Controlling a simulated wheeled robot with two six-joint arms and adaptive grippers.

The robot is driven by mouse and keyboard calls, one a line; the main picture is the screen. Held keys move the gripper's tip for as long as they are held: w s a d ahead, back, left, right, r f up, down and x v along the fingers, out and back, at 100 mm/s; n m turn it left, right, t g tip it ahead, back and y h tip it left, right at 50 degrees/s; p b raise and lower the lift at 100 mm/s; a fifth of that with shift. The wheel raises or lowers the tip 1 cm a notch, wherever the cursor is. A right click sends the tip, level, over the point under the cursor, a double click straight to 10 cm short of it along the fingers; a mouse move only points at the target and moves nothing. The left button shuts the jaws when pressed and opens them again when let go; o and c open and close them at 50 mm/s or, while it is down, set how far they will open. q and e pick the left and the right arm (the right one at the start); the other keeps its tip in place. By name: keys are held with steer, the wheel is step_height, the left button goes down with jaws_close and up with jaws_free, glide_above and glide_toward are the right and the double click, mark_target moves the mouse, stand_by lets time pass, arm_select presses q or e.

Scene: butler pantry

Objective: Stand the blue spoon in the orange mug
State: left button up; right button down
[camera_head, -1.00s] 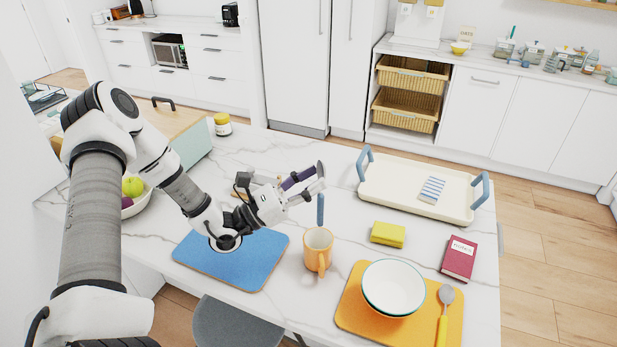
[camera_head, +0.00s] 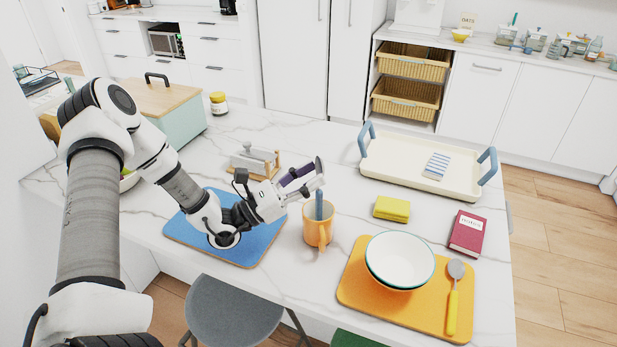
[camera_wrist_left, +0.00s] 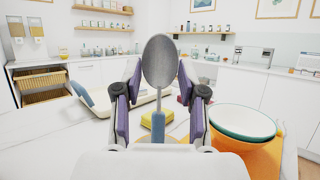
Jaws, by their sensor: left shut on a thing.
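The blue spoon (camera_head: 319,205) is upright, its grey bowl up and its blue handle pointing down. The handle's lower end is inside the rim of the orange mug (camera_head: 317,233), which stands on the marble counter. Whether it touches the mug's bottom is hidden. My left gripper (camera_head: 308,181), with purple pads, is shut on the spoon just above the mug. My right gripper is not in view.
A blue mat (camera_head: 190,232) lies under my left arm. Right of the mug are an orange mat (camera_head: 350,300) with a white bowl (camera_head: 400,258) and a yellow-handled spoon (camera_head: 453,300), a yellow sponge (camera_head: 391,208) and a red book (camera_head: 467,233). A cream tray (camera_head: 400,175) stands behind.

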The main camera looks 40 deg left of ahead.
arm_select(q)
steer(key=shift+w+f, duration=0.1)
steer(key=shift+f, duration=0.45)
steer(key=o, duration=1.2)
steer(key=v, duration=0.7)
steer(key=shift+s, duration=0.25)
steer(key=shift+a, duration=0.1)
